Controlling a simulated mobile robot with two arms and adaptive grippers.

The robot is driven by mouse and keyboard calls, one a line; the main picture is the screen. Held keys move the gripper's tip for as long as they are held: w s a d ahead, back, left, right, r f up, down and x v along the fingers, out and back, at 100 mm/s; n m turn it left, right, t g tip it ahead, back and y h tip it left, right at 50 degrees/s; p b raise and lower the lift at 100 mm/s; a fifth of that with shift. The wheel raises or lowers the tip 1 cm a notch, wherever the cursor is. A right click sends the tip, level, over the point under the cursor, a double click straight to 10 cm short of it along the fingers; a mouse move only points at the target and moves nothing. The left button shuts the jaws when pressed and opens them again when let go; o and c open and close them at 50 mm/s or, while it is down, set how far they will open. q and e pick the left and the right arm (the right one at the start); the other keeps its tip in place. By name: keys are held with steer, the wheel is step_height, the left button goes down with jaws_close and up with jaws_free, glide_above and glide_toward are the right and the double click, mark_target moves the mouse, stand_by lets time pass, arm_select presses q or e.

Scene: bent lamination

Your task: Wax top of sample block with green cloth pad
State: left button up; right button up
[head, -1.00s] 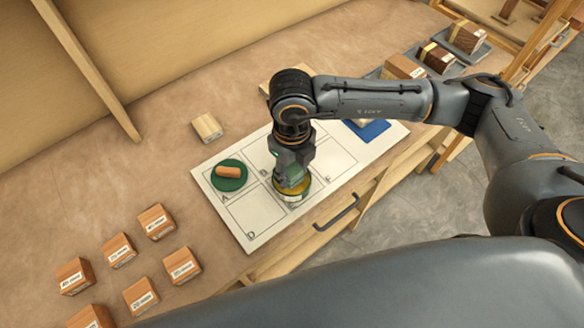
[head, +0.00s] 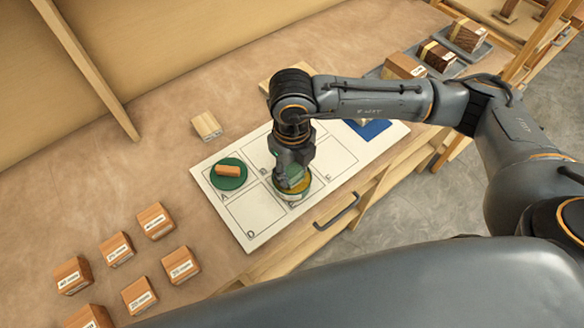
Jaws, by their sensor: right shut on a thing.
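The green cloth pad (head: 225,183) is a round disc with a wooden handle (head: 228,171) on top, lying in cell A of the white board (head: 252,232). My right gripper (head: 292,182) points down at a round yellow-and-green tin (head: 293,195) in the board's lower middle cell. It is shut on the tin, though its fingers hide much of the top, so I cannot tell whether it grips a lid or the body. A pale block on a blue mat (head: 375,130) is partly hidden by my arm; I cannot tell if it is the sample block. My left gripper is out of view.
A small light wood block (head: 207,125) lies behind the board. Several labelled sanding blocks (head: 155,220) stand at the lower left. Dark trays with wood blocks (head: 438,56) line the far right. The brown bench top (head: 150,160) is mostly clear left of the board.

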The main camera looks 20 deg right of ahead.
mark_target(292, 168)
steer(key=shift+s+f+b, duration=0.1)
steer(key=shift+b, duration=0.25)
stand_by(1.1)
steer(key=shift+r+p, duration=1.65)
steer(key=shift+r, duration=1.95)
